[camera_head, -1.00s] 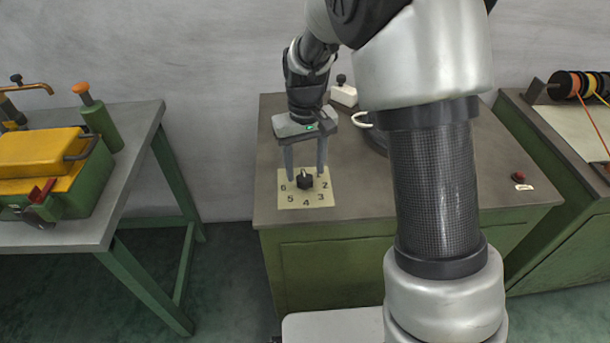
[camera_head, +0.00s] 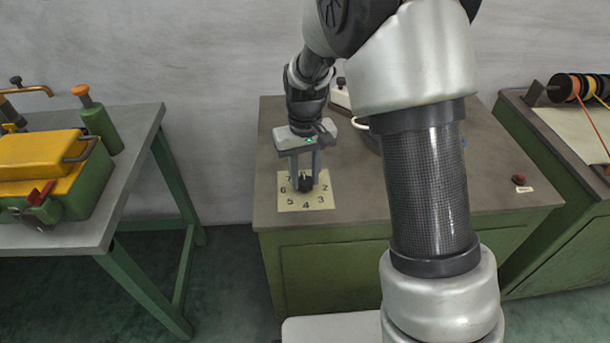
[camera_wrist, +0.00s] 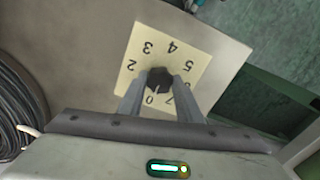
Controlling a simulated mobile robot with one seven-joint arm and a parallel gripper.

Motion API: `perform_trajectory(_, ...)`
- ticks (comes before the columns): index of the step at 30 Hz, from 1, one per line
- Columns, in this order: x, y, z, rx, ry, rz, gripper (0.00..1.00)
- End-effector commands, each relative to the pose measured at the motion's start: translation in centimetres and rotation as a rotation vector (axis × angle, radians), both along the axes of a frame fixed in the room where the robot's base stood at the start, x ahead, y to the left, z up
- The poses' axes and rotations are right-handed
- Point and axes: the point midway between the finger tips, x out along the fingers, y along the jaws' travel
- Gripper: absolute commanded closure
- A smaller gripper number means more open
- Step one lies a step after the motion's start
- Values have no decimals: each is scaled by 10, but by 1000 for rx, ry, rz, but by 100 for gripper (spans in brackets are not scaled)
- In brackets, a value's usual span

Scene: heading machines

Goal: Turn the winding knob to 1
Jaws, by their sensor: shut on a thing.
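The winding knob (camera_head: 305,184) is small and black, in the middle of a cream dial plate (camera_head: 318,201) with black numbers, on the front left of the middle bench. My gripper (camera_head: 305,182) points down from above with its fingers shut on the knob. In the wrist view the knob (camera_wrist: 158,79) sits between the two fingertips (camera_wrist: 159,88), and the dial plate (camera_wrist: 135,50) shows 0, 2, 3, 4, 5 and 7. The 1 is hard to make out beside a finger. The knob's pointing direction cannot be told.
A red button (camera_head: 519,180) is at the bench's right. A pale-handled dark round thing (camera_head: 366,127) stands behind my arm. The left table (camera_head: 150,125) holds a yellow and green machine (camera_head: 45,160). Coiled dark cable (camera_wrist: 15,110) lies beside the dial in the wrist view.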

Motion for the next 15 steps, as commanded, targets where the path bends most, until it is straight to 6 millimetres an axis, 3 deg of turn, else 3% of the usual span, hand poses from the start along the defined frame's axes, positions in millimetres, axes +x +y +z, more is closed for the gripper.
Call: perform_trajectory(15, 0, 1, 2, 0, 1, -300, 91)
